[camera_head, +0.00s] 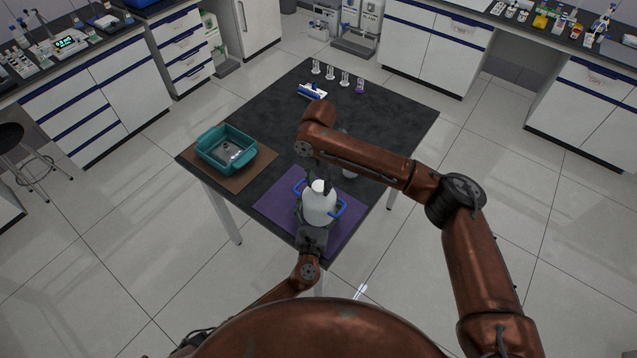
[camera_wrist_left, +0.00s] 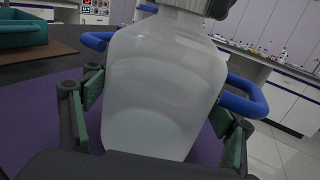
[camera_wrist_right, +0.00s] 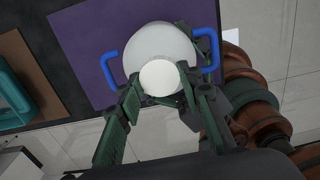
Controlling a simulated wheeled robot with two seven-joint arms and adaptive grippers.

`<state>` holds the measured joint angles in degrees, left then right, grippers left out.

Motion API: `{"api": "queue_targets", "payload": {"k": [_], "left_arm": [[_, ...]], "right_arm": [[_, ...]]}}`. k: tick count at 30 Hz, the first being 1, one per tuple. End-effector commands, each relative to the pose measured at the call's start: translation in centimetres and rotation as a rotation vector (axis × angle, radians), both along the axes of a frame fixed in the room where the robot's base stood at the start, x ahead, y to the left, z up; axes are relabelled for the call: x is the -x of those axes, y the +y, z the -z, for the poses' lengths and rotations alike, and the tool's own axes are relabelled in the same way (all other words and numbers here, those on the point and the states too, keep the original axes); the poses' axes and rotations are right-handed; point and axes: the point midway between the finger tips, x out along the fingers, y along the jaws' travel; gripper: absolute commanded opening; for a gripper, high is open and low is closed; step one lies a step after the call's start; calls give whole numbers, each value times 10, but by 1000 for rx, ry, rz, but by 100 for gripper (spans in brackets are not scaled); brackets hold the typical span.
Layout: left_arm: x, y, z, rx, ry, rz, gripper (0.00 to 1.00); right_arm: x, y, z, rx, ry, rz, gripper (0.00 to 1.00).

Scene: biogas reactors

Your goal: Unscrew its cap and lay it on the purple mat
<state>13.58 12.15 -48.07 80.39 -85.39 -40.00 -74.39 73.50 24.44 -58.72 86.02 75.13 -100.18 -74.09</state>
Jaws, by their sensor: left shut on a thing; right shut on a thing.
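A whitish translucent bottle (camera_head: 318,208) with blue side handles is upright over the purple mat (camera_head: 276,208). My left gripper (camera_wrist_left: 158,115) is shut around its body, one finger on each side, from the near side. The bottle's base is hidden, so I cannot tell whether it touches the mat. The white cap (camera_wrist_right: 160,77) is at the bottle's top, seen from above in the right wrist view. My right gripper (camera_wrist_right: 160,88) is shut on the cap from above, with a finger on each side. The cap still sits over the bottle neck; its thread is hidden.
A teal bin (camera_head: 212,158) stands on a brown mat (camera_head: 257,172) at the table's left. The dark tabletop (camera_head: 270,120) between is mostly clear. My right arm hides part of the table's right side.

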Motion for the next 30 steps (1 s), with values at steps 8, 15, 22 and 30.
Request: {"api": "queue_targets", "payload": {"k": [8, 15, 22, 30], "left_arm": [[2, -8, -3, -3, -4, 15, 10], [2, -7, -3, -3, -5, 15, 10], [1, -6, -3, -1, -5, 13, 10], [1, -5, -3, 0, -5, 11, 10]], "right_arm": [[0, 2, -2, -9, -5, -544, 4], [0, 1, -1, -11, -6, -778, 4], [0, 1, -1, -10, -6, -778, 4], [0, 1, -1, -10, -6, -776, 4]]}}
